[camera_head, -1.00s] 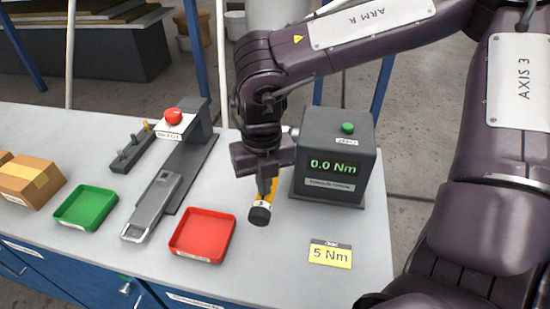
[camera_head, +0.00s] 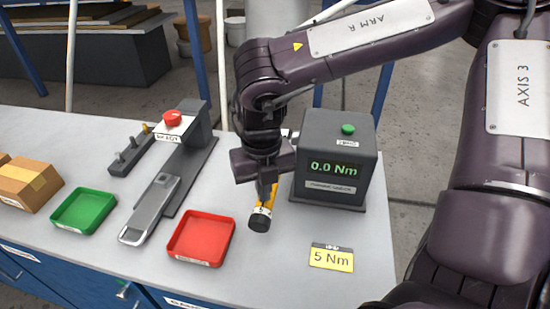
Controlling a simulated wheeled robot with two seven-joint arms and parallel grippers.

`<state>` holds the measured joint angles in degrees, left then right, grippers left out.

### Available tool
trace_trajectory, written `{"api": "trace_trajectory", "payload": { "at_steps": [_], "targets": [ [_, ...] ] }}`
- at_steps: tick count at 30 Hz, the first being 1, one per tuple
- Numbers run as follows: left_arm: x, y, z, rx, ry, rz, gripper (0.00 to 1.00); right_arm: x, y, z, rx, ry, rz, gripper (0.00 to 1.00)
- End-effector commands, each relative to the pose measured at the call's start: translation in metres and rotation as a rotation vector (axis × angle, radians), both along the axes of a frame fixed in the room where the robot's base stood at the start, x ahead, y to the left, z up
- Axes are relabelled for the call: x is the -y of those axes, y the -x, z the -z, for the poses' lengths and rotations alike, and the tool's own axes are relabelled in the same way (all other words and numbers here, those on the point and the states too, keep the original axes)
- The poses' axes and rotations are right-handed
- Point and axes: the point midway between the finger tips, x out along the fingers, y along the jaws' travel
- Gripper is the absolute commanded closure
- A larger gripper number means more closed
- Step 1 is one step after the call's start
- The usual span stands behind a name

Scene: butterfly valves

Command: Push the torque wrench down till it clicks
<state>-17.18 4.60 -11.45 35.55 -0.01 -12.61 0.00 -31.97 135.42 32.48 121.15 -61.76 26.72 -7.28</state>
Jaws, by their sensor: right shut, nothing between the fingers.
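My left gripper is not in view.
A yellow 5 Nm card (camera_head: 331,257) lies front right. A red tray (camera_head: 201,238), a green tray (camera_head: 84,210) and a cardboard box (camera_head: 28,184) stand to the left. A grey fixture with a red button (camera_head: 172,118) stands behind the red tray.

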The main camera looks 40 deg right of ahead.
Motion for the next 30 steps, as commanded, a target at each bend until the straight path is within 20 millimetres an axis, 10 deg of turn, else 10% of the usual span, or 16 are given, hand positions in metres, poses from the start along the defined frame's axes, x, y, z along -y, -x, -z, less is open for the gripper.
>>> {"api": "trace_trajectory", "payload": {
  "at_steps": [14, 30],
  "targets": [
    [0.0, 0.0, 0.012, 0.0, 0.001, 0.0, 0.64, 0.0, 0.003, 0.014, -0.01, 0.001, 0.0, 1.0],
    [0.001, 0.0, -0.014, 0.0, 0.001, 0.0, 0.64, 0.0, 0.002, -0.025, -0.007, 0.002, -0.001, 1.0]
  ]
}}
